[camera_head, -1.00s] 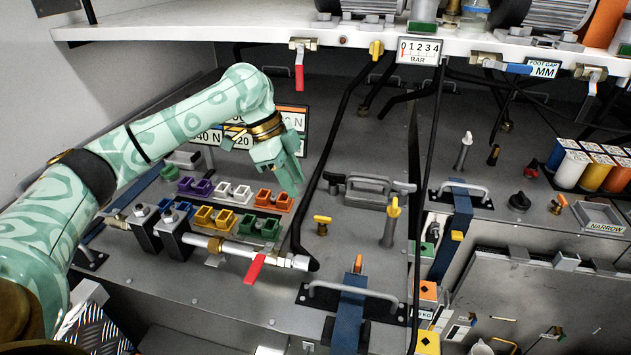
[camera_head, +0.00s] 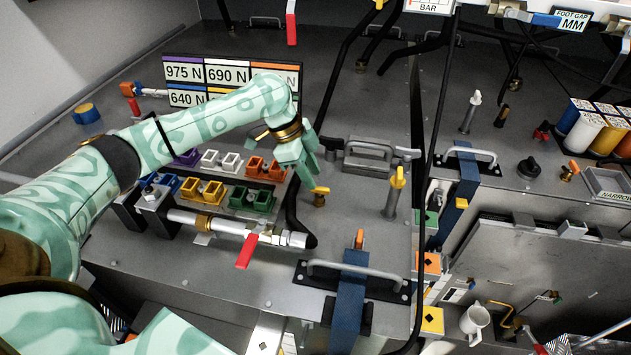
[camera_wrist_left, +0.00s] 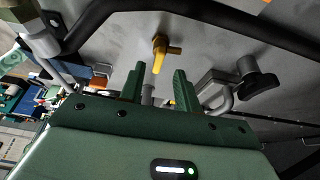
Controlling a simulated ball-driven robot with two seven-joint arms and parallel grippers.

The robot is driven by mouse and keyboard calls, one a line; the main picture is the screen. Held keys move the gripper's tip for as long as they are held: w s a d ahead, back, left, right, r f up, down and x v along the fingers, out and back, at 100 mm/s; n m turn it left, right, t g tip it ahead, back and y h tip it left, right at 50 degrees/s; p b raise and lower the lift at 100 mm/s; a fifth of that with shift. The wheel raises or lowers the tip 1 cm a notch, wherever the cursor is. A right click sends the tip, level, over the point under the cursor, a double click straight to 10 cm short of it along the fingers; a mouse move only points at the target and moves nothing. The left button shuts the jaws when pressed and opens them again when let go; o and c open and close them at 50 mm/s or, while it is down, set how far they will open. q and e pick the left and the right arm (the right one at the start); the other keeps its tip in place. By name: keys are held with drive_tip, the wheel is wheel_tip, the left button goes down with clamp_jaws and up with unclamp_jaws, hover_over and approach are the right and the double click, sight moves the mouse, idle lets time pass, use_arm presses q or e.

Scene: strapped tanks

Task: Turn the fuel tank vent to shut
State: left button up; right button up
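A small yellow-handled valve (camera_head: 320,196) stands on the grey tank top, just right of a black hose. It looks like the vent, though no label on it is readable. In the left wrist view the valve (camera_wrist_left: 160,55) shows ahead of the fingers, its yellow lever pointing toward the gripper and a brown stub out to the right. My left gripper (camera_head: 312,165) is above and close to it in the head view. In the wrist view the left gripper (camera_wrist_left: 158,75) is open, its green fingers apart with nothing gripped between them. My right gripper is not in view.
A taller yellow-handled post (camera_head: 396,185) and a grey carrying handle (camera_head: 370,157) stand to the right. Coloured sockets (camera_head: 250,198) and a pipe with a red lever (camera_head: 246,250) lie left and front. A black hose (camera_head: 292,205) runs close to the valve.

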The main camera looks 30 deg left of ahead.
sight(319, 187)
use_arm(q)
drive_tip(key=shift+d+x, duration=0.2)
drive_tip(key=shift+x, duration=1)
drive_tip(key=shift+f, duration=0.35)
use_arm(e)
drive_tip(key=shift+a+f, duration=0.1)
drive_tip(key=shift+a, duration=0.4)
use_arm(q)
clamp_jaws()
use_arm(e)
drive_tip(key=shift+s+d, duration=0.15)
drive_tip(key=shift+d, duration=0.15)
